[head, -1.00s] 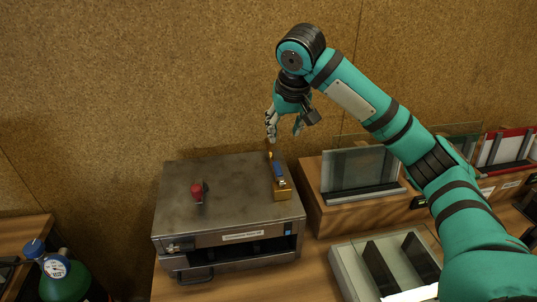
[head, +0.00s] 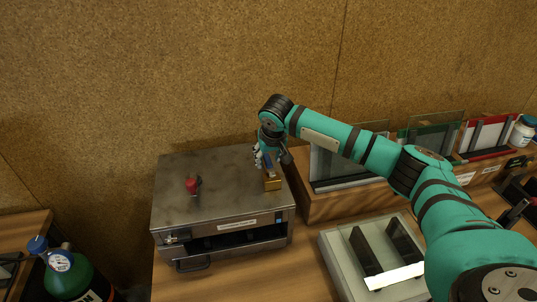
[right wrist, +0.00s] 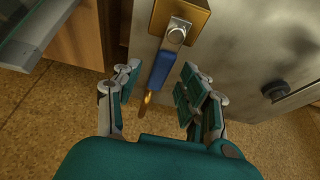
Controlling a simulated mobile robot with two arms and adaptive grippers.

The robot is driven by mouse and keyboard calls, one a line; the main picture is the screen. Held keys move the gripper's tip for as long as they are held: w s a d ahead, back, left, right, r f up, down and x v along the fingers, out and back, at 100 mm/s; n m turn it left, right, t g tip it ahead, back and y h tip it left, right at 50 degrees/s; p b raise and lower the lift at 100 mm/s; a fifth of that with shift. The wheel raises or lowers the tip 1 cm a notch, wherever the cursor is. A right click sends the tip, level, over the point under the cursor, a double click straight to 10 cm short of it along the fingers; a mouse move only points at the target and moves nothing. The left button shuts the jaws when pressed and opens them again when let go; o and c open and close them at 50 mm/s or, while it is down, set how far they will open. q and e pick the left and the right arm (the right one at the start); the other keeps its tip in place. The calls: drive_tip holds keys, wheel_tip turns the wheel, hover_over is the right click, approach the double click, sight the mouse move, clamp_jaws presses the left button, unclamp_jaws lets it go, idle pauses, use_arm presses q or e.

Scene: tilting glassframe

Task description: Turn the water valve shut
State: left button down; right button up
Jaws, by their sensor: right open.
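A valve with a blue lever handle sits on a brass block (head: 273,184) at the right side of the grey metal box's top. In the right wrist view the blue handle (right wrist: 161,70) runs from a silver bolt on the brass block (right wrist: 195,12) and ends in an orange-brown tip. My right gripper (head: 268,161) is open over the handle. In the right wrist view its fingers (right wrist: 158,80) stand on either side of the handle, with gaps visible. In the head view the gripper partly hides the handle. My left gripper is not in view.
A red knob (head: 192,184) stands on the metal box (head: 225,170), left of the valve. Glass panes in a wooden rack (head: 320,203) stand close on the right. A pale tray with dark slots (head: 335,250) lies in front. A green gas cylinder (head: 68,280) stands at lower left.

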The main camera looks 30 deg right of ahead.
drive_tip(key=shift+w+f, duration=0.2)
drive_tip(key=shift+f, duration=0.15)
drive_tip(key=shift+r, duration=0.1)
clamp_jaws()
